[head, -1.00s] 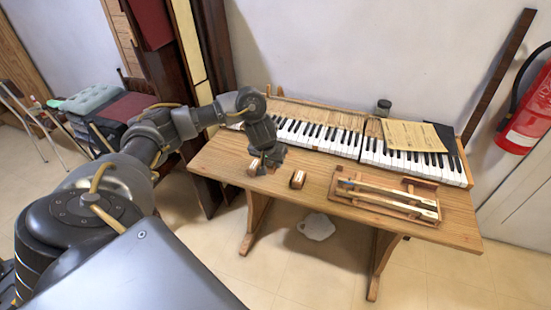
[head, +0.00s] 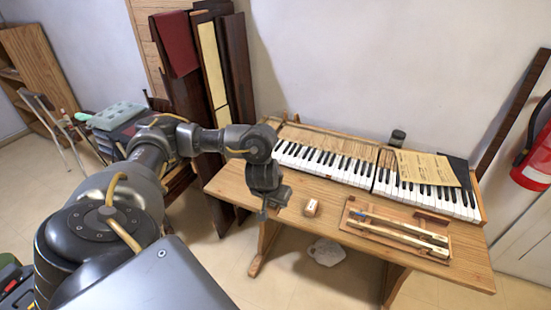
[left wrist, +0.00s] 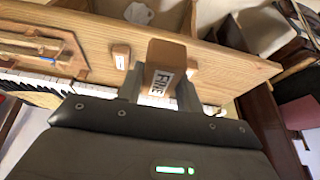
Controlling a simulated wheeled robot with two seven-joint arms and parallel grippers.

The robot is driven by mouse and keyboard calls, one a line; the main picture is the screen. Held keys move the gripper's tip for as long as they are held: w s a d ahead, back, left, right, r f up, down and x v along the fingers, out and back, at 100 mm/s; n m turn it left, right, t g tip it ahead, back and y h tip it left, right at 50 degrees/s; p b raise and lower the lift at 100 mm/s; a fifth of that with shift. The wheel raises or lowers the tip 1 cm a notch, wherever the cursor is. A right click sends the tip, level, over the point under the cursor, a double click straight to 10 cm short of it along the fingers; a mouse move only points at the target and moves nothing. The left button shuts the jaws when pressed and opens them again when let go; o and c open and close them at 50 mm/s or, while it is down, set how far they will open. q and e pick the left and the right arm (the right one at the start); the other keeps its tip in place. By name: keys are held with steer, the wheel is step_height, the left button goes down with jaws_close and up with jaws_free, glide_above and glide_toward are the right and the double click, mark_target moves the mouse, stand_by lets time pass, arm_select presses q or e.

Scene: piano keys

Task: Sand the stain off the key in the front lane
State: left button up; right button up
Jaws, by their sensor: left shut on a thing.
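My left gripper (head: 268,208) is at the table's front left edge in the head view. In the left wrist view it is shut on a brown sanding block (left wrist: 163,55) with a white label reading "FINE". The gripper hides this block in the head view. A wooden tray (head: 347,222) to the right holds two long pale keys, the back one (head: 400,222) and the front one (head: 398,236). A bluish mark shows near the tray's left end; I cannot tell which key bears it. The tray also shows in the left wrist view (left wrist: 78,62). My right gripper is not in view.
A second block (head: 311,207) with a pale label stands between my left gripper and the tray. The piano keyboard (head: 325,160) runs along the back, with a paper sheet (head: 425,168) on it. Bare tabletop (head: 235,182) lies left of the gripper.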

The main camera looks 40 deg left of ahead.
arm_select(q)
steer(key=s+d+r+m+h, duration=0.1)
steer(key=d+r+m, duration=0.3)
steer(key=d, duration=0.5)
steer(key=s+d+r+m+h, duration=0.1)
steer(key=d+r+m+h, duration=0.1)
steer(key=d+r+m, duration=0.3)
steer(key=d+r+b, duration=0.1)
steer(key=d, duration=0.3)
steer(key=shift+d+r+m+h, duration=0.25)
steer(key=shift+m+h, duration=0.05)
